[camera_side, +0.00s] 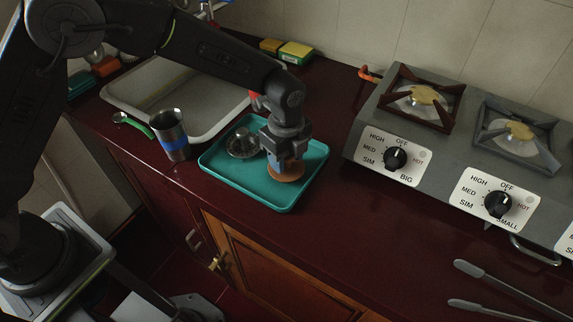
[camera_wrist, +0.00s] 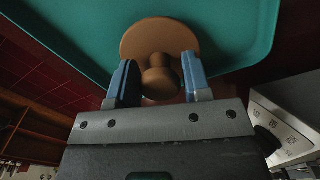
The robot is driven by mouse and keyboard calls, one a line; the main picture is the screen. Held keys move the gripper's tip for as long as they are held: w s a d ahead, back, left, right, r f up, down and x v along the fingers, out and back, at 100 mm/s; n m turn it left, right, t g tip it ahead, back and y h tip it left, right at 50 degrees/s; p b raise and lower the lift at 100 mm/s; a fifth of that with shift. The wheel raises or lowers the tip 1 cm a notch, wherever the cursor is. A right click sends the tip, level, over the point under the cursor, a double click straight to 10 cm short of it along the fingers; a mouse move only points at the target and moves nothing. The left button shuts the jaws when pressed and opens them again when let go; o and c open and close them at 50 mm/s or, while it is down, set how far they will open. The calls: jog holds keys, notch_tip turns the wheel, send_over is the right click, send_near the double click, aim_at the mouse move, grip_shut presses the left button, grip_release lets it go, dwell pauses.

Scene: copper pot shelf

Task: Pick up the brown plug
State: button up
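The brown plug (camera_side: 287,172) lies on the teal tray (camera_side: 232,181), a flat round disc with a knob. In the wrist view the plug (camera_wrist: 160,37) has its knob between the two blue fingers of my gripper (camera_wrist: 158,80). A gap shows on each side of the knob, so the fingers are open around it. In the side view my gripper (camera_side: 280,158) is down at the tray, right above the plug, and hides part of it.
A metal strainer (camera_side: 242,146) sits on the tray, left of my gripper. A metal cup (camera_side: 170,137) and a green-handled spoon (camera_side: 134,125) are left of the tray, by the sink (camera_side: 205,116). The stove (camera_side: 460,150) stands to the right. Tongs (camera_side: 500,287) lie at front right.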

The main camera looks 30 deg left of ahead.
jog(key=c, duration=0.6)
